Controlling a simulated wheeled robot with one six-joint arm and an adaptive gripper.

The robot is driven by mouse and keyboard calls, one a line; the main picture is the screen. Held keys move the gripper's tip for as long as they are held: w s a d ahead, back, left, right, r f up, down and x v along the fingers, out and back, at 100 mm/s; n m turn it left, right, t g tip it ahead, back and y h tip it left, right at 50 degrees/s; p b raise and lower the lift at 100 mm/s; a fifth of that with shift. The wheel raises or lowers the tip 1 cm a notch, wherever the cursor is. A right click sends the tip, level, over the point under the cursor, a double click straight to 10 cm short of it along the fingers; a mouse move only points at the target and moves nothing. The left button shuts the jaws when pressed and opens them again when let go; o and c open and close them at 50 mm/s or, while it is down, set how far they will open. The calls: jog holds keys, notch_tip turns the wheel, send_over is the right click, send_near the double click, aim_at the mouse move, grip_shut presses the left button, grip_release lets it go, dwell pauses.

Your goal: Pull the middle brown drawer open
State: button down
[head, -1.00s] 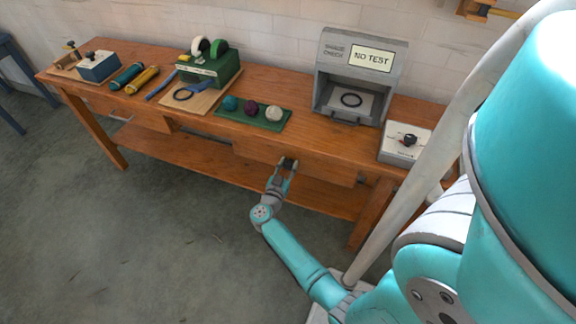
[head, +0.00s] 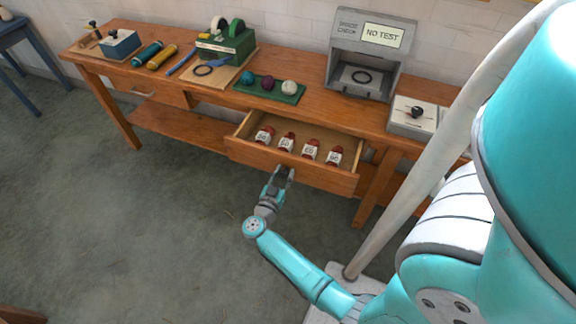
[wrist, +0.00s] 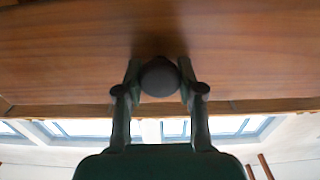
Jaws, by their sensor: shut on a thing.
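The middle brown drawer (head: 262,159) stands pulled out from under the bench top. Several red skeins with white labels (head: 310,149) lie inside it in a row. My gripper (head: 283,172) is at the drawer's front face, with its fingers on either side of the knob. In the wrist view the dark round knob (wrist: 159,77) sits between the two fingers of my gripper (wrist: 160,82), which are shut on it. The wooden drawer front (wrist: 70,50) fills the upper part of that view.
On the bench top (head: 310,113) stand a grey shade-check box (head: 370,55), a green mat (head: 262,92) with three balls, and a white switch box (head: 412,117). Another drawer (head: 140,88) at the left is closed. The floor before the bench is clear.

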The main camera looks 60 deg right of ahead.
jog(key=shift+s+a, duration=0.15)
jog(key=shift+a, duration=1.85)
jog(key=c, duration=0.7)
grip_release()
jog(key=shift+a, duration=0.1)
jog(key=a, duration=0.8)
jog(key=s+a, duration=0.1)
jog(key=a, duration=0.2)
jog(key=shift+a, duration=0.4)
